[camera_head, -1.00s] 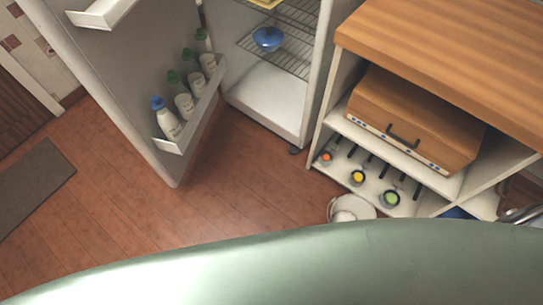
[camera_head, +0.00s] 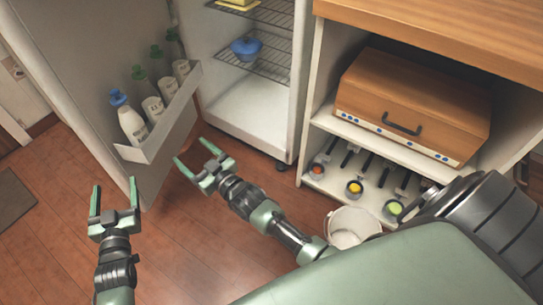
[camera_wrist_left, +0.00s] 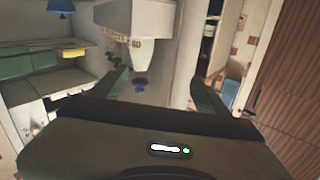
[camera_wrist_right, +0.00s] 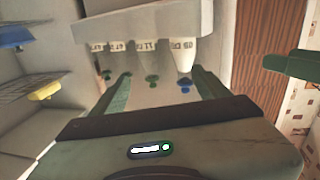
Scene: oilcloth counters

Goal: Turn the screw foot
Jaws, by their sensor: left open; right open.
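The dark screw foot (camera_head: 282,166) shows under the near right corner of the open fridge (camera_head: 243,108), just above the wooden floor. It is small, and its thread cannot be made out. My right gripper (camera_head: 193,152) is open and empty, in front of the fridge opening beside the door's lower edge, to the left of the foot and apart from it. My left gripper (camera_head: 115,186) is open and empty, further left in front of the fridge door (camera_head: 70,75). Both wrist views show spread fingers with nothing between them; I cannot pick out the foot there.
The open door carries a shelf of bottles (camera_head: 131,122). To the right stands a wooden-topped cabinet (camera_head: 440,30) with a wooden box (camera_head: 410,105) and several utensils with coloured ends. A white bucket (camera_head: 352,228) stands on the floor before it.

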